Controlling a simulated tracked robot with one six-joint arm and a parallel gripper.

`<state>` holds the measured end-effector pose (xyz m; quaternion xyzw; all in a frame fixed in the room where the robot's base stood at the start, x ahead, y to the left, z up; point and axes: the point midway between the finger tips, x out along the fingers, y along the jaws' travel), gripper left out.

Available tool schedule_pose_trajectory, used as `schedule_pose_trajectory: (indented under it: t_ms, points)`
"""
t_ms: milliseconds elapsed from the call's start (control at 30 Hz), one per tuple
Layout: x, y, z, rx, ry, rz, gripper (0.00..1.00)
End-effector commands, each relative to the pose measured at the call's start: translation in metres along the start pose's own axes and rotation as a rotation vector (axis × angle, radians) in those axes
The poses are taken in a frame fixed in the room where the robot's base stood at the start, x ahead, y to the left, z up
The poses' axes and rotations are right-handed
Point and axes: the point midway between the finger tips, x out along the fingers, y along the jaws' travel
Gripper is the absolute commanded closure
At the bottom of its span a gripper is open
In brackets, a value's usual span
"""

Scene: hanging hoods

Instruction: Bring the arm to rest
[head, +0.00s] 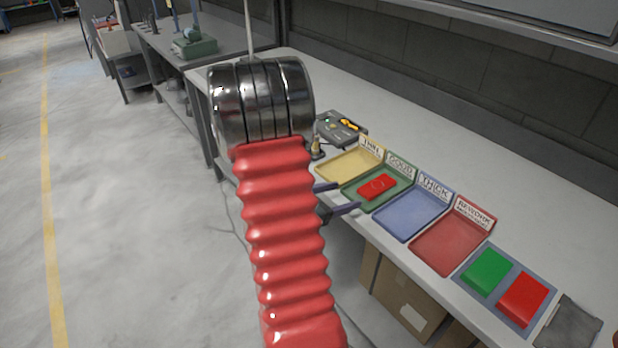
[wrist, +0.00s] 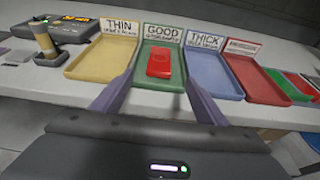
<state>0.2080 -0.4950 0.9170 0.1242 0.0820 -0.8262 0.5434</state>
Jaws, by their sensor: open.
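My gripper (head: 340,198) is open and empty at the front edge of the bench, short of the green tray. Its two fingers also show in the wrist view (wrist: 152,98), pointing toward the trays and apart from each other. The red sleeve on my arm fills the middle of the head view and hides part of the bench edge. A red block (head: 377,186) lies flat in the green tray (head: 398,195) marked GOOD. The block also shows between the fingers in the wrist view (wrist: 160,65), beyond their tips.
A yellow tray (head: 340,168), a blue tray (head: 405,222) and a red tray (head: 440,250) flank it on the bench (head: 400,110). A pad with green and red blocks (head: 490,272) is at right. A gauge device (head: 345,130) stands behind. Cardboard boxes (head: 405,298) are below.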

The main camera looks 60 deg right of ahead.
Motion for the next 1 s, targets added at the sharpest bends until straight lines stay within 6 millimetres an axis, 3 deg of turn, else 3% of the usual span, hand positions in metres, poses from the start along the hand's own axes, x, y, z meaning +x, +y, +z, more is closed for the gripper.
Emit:
schedule_pose_trajectory:
  t_ms: [433, 667, 800, 1000]
  points:
    - [0.000, 0.000, -0.002, 0.023, 0.007, -0.001, 0.33]
    - [-0.005, -0.039, -0.028, 0.153, 0.096, -0.149, 0.33]
    - [-0.021, -0.068, -0.038, 0.296, 0.161, -0.276, 0.33]
    - [-0.067, -0.087, -0.045, 0.524, 0.256, -0.408, 0.33]
